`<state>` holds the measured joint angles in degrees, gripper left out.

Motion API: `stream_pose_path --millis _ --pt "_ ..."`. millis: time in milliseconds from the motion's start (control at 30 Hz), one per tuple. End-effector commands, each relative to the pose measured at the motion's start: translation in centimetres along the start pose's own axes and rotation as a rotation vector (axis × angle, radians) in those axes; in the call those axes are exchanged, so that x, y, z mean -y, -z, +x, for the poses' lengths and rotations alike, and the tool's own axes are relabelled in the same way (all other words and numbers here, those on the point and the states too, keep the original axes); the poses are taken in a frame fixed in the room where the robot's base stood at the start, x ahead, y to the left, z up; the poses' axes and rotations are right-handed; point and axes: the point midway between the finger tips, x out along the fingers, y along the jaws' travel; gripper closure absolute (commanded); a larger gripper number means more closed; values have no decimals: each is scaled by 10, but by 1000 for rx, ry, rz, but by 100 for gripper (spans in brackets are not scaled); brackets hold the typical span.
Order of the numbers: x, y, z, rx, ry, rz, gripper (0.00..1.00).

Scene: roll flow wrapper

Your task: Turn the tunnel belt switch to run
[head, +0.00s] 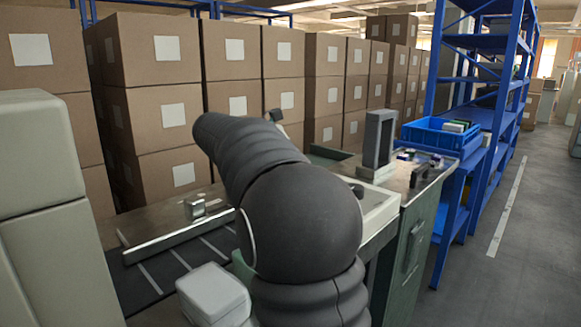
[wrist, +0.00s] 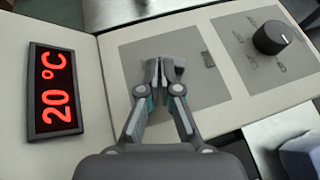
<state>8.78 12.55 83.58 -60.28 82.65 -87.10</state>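In the wrist view a cream control panel (wrist: 228,107) carries two grey plates. The right plate (wrist: 236,22) bears a round black knob (wrist: 272,37) with a light pointer line and small marks too blurred to read. My gripper (wrist: 160,70) is over the left plate (wrist: 130,58), its fingertips drawn together with nothing visible between them. Any switch on that plate under my fingers is hidden, and I cannot tell whether they touch the plate. In the head view my arm covers my gripper and part of the panel (head: 378,208).
A display (wrist: 53,92) reading 20 °C is left of the plates. In the head view, a grey upright frame (head: 388,140) and a blue crate (head: 432,137) stand beyond the panel. Stacked cartons (head: 150,100) line the back. Open floor (head: 530,230) lies on the right.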

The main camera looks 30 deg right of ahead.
Motion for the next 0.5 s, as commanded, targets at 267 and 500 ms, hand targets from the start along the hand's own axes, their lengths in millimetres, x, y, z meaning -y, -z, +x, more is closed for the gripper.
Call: stream_pose_path --millis 267,500 --pt "11 0 6 -1 10 -2 100" --pt "19 1 7 -1 18 -3 100"
